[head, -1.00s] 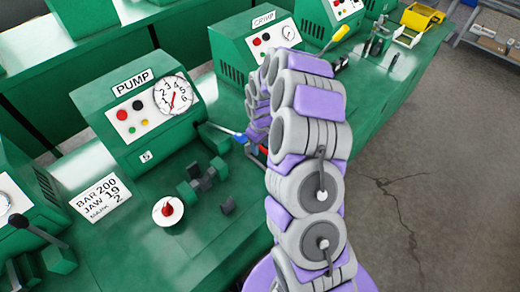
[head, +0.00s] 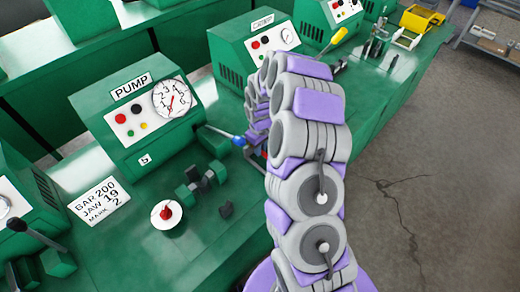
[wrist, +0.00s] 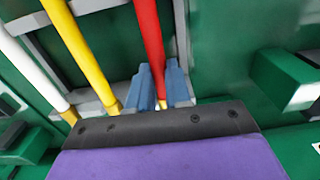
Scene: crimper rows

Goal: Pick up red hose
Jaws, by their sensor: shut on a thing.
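The red hose (wrist: 148,35) runs down from the top of the wrist view, between the two blue fingers of my gripper (wrist: 161,88). The fingers are shut on it, one on each side. Its lower end shows a small yellowish tip just above my wrist's dark edge. In the head view my grey and purple arm hides most of the gripper and the hose; only a small red patch shows beside the arm.
A yellow hose (wrist: 80,55) and a white hose (wrist: 32,72) stand left of the red one. In the head view, the green bench (head: 190,262) carries a pump box (head: 137,115), a crimp box (head: 252,50) and a red-knobbed white disc (head: 166,214).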

